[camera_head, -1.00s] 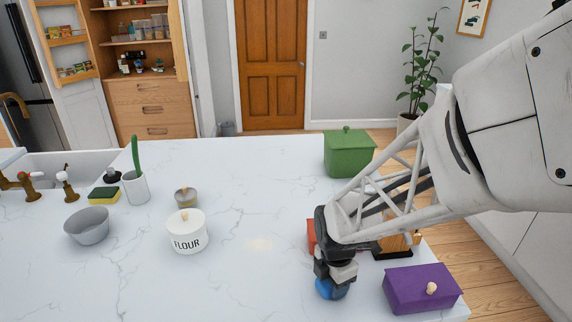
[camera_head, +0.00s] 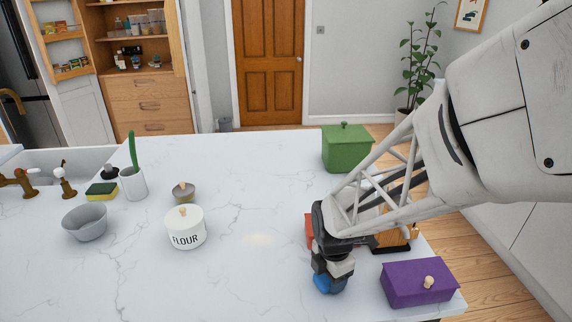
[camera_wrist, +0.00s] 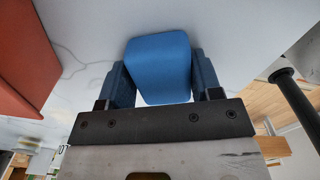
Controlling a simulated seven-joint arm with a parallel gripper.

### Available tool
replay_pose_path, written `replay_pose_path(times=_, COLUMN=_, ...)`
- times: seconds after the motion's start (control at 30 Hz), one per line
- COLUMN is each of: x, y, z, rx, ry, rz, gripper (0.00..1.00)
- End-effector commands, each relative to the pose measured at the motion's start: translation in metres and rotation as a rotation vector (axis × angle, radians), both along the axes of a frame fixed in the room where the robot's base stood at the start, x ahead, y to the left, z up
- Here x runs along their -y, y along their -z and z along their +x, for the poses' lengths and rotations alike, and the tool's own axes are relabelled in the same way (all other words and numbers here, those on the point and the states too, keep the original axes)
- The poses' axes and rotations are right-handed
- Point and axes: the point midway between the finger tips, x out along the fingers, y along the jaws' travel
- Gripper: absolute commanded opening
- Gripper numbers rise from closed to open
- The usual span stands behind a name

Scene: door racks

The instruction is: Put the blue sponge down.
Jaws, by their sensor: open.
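The blue sponge (camera_wrist: 160,68) sits between the two fingers of my gripper (camera_wrist: 163,85) in the wrist view. The jaws are open, with a finger on each side of the sponge. In the head view my gripper (camera_head: 330,280) points down at the right front of the white marble counter (camera_head: 220,285). The blue sponge (camera_head: 324,287) shows low at the fingertips there, at or very near the counter top. The fingers and wrist partly hide it, so I cannot tell its contact with the counter exactly.
A purple lidded box (camera_head: 418,283) stands just right of my gripper. A red object (camera_head: 309,230) is close behind it, partly hidden by my arm. A green lidded box (camera_head: 347,149) is farther back. A flour jar (camera_head: 186,228) stands left, with clear counter between.

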Motion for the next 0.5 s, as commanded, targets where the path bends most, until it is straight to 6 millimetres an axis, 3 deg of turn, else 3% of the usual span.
replay_pose_path(times=0.03, x=0.002, y=0.009, z=-0.008, rx=-0.022, ry=-0.001, rz=-0.004, gripper=0.77)
replay_pose_path(times=0.13, x=0.002, y=0.006, z=-0.008, rx=-0.022, ry=-0.001, rz=-0.004, gripper=0.73)
replay_pose_path(times=0.17, x=0.002, y=0.004, z=-0.008, rx=-0.022, ry=-0.001, rz=-0.004, gripper=0.78)
replay_pose_path(times=0.5, x=0.001, y=-0.040, z=-0.004, rx=-0.009, ry=-0.001, rz=-0.002, gripper=0.78)
